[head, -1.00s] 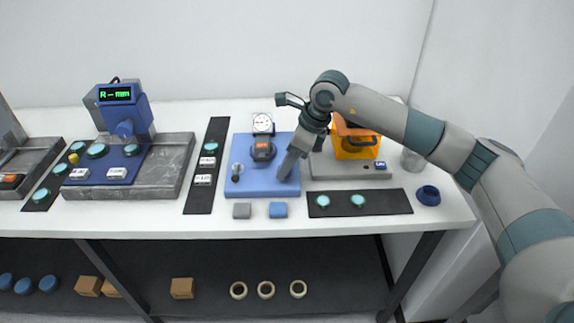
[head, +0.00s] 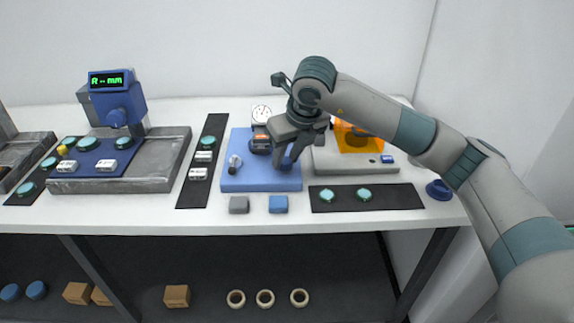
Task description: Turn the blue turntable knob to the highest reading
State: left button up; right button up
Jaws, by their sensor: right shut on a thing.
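The blue turntable knob (head: 288,164) is at the right side of the blue base plate (head: 255,183), mostly covered by my gripper. My right gripper (head: 288,160) reaches down from the upper right and is shut on the knob. Behind it stands a white round dial gauge (head: 261,113); its needle is too small to read. Below the dial is a dark round part (head: 260,143) with a small orange-red label, partly hidden by my gripper. My left gripper is out of view.
An orange-housed device (head: 357,142) stands close to the right, behind my arm. A small metal post (head: 235,163) rises at the plate's left. Grey (head: 239,204) and blue (head: 278,204) blocks lie in front. A blue readout unit (head: 112,90) stands at the left.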

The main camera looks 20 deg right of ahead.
jog(key=shift+a+f+m+h+b, duration=0.1)
jog(key=shift+m+h+b, duration=0.2)
jog(key=shift+m+b, duration=0.3)
jog(key=shift+m, duration=0.3)
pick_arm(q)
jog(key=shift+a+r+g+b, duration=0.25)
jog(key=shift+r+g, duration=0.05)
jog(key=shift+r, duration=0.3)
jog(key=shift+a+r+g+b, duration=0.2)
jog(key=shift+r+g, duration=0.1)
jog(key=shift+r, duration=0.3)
pick_arm(e)
jog(key=shift+m+h, duration=0.3)
jog(key=shift+m, duration=0.3)
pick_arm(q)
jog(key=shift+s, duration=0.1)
pick_arm(e)
jog(key=o, duration=1)
jog(key=shift+r, duration=0.25)
